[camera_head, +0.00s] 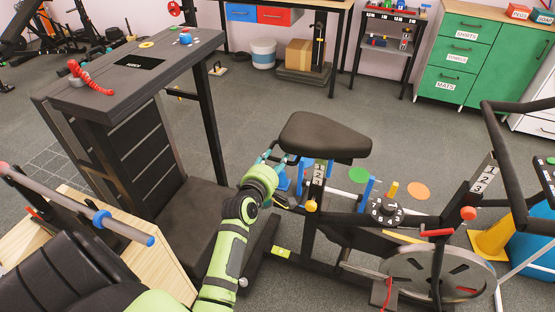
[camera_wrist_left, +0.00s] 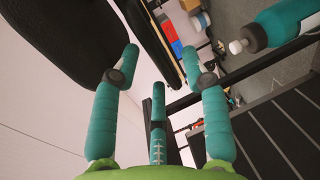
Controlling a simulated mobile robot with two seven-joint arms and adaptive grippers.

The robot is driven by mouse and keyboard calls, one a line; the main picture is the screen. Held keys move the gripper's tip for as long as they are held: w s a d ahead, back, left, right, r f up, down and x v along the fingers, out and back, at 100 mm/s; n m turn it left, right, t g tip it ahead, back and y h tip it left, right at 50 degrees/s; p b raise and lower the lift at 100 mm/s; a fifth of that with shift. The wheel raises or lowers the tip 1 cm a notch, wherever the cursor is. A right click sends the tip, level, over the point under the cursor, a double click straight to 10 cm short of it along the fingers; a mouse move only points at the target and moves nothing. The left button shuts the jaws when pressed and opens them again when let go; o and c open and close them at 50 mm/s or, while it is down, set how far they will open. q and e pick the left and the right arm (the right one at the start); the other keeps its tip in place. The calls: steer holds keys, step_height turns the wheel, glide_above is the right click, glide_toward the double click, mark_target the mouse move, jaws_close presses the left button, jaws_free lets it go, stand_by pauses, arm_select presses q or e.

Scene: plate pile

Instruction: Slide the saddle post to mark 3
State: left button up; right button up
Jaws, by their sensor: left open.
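The black saddle (camera_head: 325,136) of the exercise bike sits on its post, which has a dark plate with white numbers (camera_head: 318,178); a 2 is readable there. The saddle's dark underside (camera_wrist_left: 60,40) fills the upper left of the left wrist view. An orange-yellow knob (camera_head: 311,206) is low on the post. My left gripper (camera_head: 277,156) is at the left rear edge of the saddle. In the left wrist view its teal fingers (camera_wrist_left: 160,65) are spread, with nothing seen held between them. The gripper partly covers the area left of the post. My right gripper is not in view.
Handlebars, a flywheel (camera_head: 435,275) and a numbered dial (camera_head: 386,211) are to the right. A teal bottle (camera_wrist_left: 275,25) shows at upper right in the wrist view. Grey floor behind the saddle is clear.

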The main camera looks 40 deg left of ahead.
arm_select(q)
steer(key=shift+x, duration=1.05)
steer(key=shift+c, duration=0.4)
jaws_close()
steer(key=shift+r+p, duration=0.35)
steer(key=shift+p, duration=0.4)
steer(key=shift+f, duration=0.1)
steer(key=shift+o, duration=0.4)
jaws_free()
